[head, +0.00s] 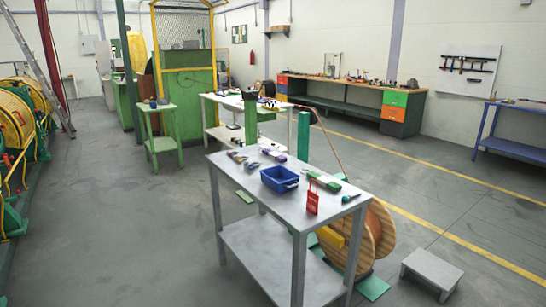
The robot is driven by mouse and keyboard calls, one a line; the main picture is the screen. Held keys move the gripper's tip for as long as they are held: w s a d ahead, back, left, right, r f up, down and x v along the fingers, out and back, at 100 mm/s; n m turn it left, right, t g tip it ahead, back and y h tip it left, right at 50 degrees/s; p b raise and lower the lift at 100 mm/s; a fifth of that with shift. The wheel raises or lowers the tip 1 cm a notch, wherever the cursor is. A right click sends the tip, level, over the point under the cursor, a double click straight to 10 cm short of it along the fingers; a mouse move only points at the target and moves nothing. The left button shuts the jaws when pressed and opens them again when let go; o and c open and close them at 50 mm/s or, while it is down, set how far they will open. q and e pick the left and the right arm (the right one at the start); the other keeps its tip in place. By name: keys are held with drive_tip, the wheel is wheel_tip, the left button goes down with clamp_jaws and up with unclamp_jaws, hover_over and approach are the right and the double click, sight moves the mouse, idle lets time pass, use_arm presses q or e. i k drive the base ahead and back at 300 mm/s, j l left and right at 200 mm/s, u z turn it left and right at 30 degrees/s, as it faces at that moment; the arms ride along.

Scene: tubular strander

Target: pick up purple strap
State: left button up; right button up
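The grey table (262,196) stands in the middle of the head view. Several small items lie in a row on its far left part. One of them, purple and pale, looks like the purple strap (273,154); it lies behind the blue bin (279,179). Another small, dark purplish item (252,166) lies left of the bin. They are too small for me to be sure which is the strap. Neither of my grippers shows in this view.
A red tag (312,197) is at the table's front edge, with a green item (324,181) and a screwdriver-like tool (351,198) near it. A wooden cable reel (373,240) and a grey step (431,270) stand to the right. The floor left of the table is clear.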

sight(276, 156)
drive_tip(key=i+j, duration=0.4)
drive_tip(key=i, duration=0.25)
drive_tip(key=i+j, duration=0.4)
drive_tip(key=i, duration=0.3)
drive_tip(key=i+j+z, duration=0.1)
drive_tip(key=i+j, duration=0.3)
drive_tip(key=i, duration=0.3)
drive_tip(key=i+j, duration=0.45)
drive_tip(key=i, duration=0.2)
drive_tip(key=i+j+z, duration=0.1)
drive_tip(key=i+j, duration=0.35)
drive_tip(key=i, duration=0.2)
